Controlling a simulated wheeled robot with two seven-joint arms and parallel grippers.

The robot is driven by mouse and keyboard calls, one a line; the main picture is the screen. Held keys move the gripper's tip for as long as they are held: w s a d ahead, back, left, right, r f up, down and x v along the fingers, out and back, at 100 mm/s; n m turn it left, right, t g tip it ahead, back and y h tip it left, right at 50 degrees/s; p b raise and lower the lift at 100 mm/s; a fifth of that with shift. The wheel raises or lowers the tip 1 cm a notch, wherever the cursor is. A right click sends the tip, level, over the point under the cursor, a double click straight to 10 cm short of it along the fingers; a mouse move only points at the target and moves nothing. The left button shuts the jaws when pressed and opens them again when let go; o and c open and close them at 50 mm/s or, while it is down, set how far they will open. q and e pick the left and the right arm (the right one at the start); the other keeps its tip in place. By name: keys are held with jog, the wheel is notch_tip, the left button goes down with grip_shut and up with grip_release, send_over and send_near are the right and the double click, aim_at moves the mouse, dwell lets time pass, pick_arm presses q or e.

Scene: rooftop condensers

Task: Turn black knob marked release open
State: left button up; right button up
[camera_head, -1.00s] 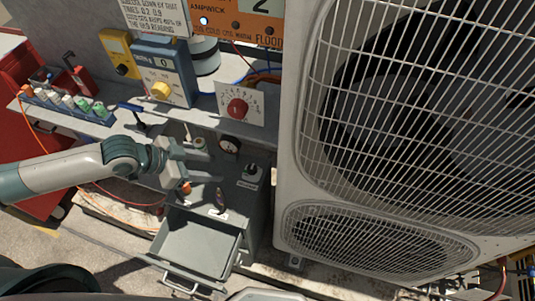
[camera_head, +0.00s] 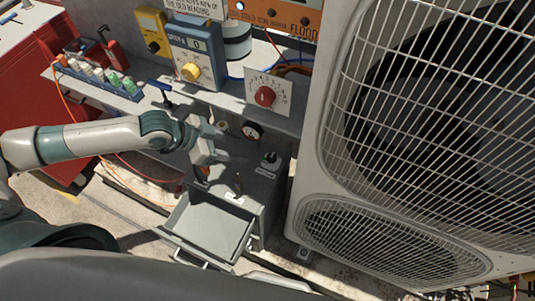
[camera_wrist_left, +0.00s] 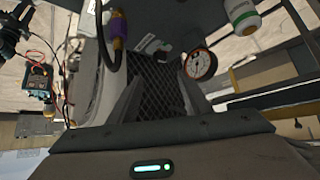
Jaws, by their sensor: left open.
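A black knob (camera_head: 269,157) stands on the top of a grey cabinet, at its right side, with a small white label beneath it that is too small to read. My left gripper (camera_head: 217,146) is over the left part of the same cabinet top, left of the knob and apart from it. It is open with nothing between its fingers. In the left wrist view its two fingers (camera_wrist_left: 155,85) frame a dark meshed surface. My right gripper is not in view.
A round gauge (camera_head: 252,131) stands behind the knob, and a dark lever (camera_head: 238,185) in front. An orange-red knob (camera_head: 202,174) is close under my left gripper. An open drawer (camera_head: 207,228) juts forward. The large condenser (camera_head: 308,185) bounds the right side.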

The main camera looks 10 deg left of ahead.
pick_arm(q)
jog(key=p, duration=0.1)
send_near(271, 157)
jog(key=p+x, duration=0.1)
jog(key=x, duration=0.7)
jog(key=shift+w+d+f, duration=0.1)
jog(key=shift+w+f, duration=0.05)
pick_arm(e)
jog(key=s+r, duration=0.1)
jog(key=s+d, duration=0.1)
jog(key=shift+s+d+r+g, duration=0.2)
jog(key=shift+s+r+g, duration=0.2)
pick_arm(q)
jog(key=c, duration=1)
